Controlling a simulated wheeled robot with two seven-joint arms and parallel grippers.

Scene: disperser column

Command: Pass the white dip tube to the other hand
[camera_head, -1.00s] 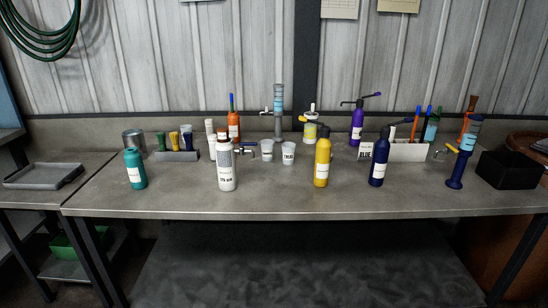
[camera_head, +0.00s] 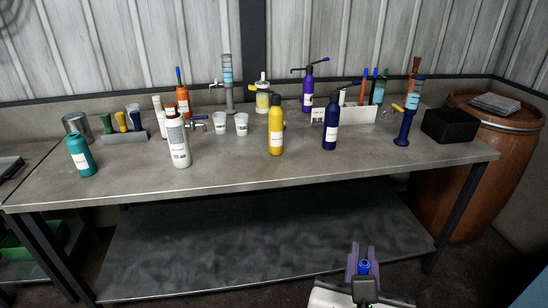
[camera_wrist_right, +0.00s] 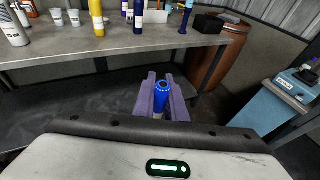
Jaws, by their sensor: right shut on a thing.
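My right gripper (camera_head: 362,262) is low at the bottom of the head view, in front of the bench and away from it. Its purple fingers are shut on a small blue cylinder (camera_head: 364,268) seen nearly end-on. In the right wrist view my right gripper (camera_wrist_right: 162,92) points toward the bench, with the blue cylinder (camera_wrist_right: 162,87) between its fingers; a paler part shows below the blue. I cannot tell whether this belongs to the white dip tube, and I pick out no white dip tube for certain elsewhere. My left gripper is in neither view.
A grey bench (camera_head: 230,180) holds several bottles, including teal (camera_head: 81,156), white (camera_head: 178,142), yellow (camera_head: 276,130) and navy (camera_head: 330,125) ones. White cups (camera_head: 241,124) and a black box (camera_head: 449,125) stand there too. A brown barrel (camera_head: 488,170) stands right of it.

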